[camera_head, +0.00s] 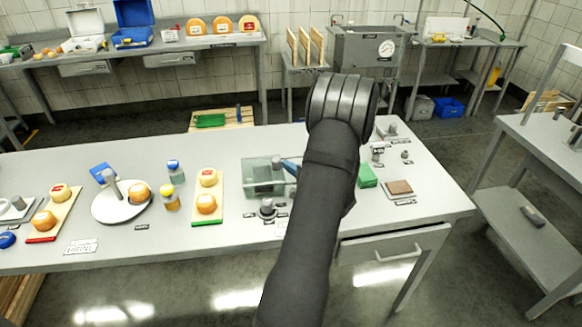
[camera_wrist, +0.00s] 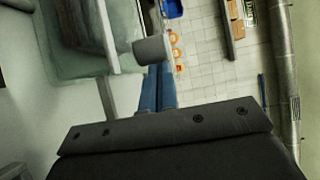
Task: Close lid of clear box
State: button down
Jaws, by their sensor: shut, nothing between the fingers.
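The clear box (camera_head: 251,184) stands near the middle of the table, greenish and see-through, with something dark inside. Its lid's position is hard to make out. In the wrist view the box (camera_wrist: 60,62) fills the upper left. A grey round knob-like piece (camera_wrist: 151,50) sticks out from its side. My gripper (camera_head: 288,166) is at the right side of the box, with its blue fingers together and empty. In the wrist view the gripper (camera_wrist: 158,72) is just below the grey piece; I cannot tell whether they touch. My arm hides the area right of the box.
A board with cheeses (camera_head: 209,218) and a white round plate (camera_head: 112,212) are left of the box. Weights (camera_head: 267,208) stand in front of it. A green block (camera_head: 367,177) and a brown block (camera_head: 398,188) lie right of my arm.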

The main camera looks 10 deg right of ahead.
jog(key=d, duration=0.1)
jog(key=s+d, duration=0.1)
jog(key=d, duration=0.2)
jog(key=shift+s+d, duration=0.3)
jog(key=v, duration=0.9)
jog(key=x, duration=1)
jog(key=shift+s+a, duration=0.1)
jog(key=shift+a, duration=0.1)
jog(key=shift+w+a, duration=0.15)
jog(key=shift+a, duration=0.4)
jog(key=shift+w+a, duration=0.15)
jog(key=shift+a, duration=0.45)
jog(key=shift+w+a, duration=0.15)
jog(key=shift+a, duration=0.5)
